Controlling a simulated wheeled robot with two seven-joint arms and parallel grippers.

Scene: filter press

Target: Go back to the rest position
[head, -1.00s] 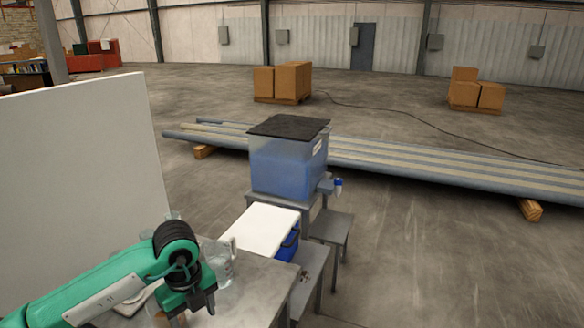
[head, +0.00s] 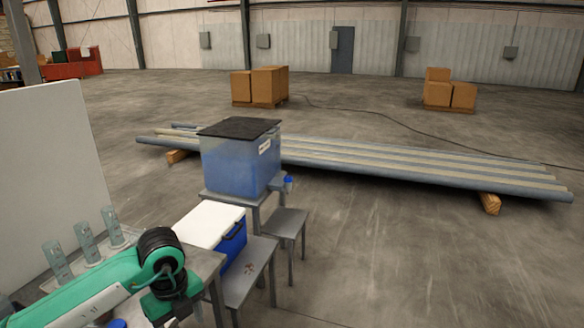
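My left arm, green with black joints, reaches in over the grey table (head: 205,262) at the lower left. My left gripper (head: 172,318) hangs at its end, at the bottom edge of the head view. Its fingers are mostly cut off, so I cannot tell if it is open or holds anything. My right gripper is not in view. Several clear glass cylinders stand upright behind the arm, including a left one (head: 56,262), a middle one (head: 87,243) and a right one (head: 114,228). A blue round item (head: 117,323) shows partly at the bottom edge.
A white board (head: 45,180) stands behind the table. A blue-filled tank (head: 235,165) with a black lid and a tap stands on a stand. A blue cooler (head: 232,243) with a white lid and a small stool (head: 285,222) stand beside it.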

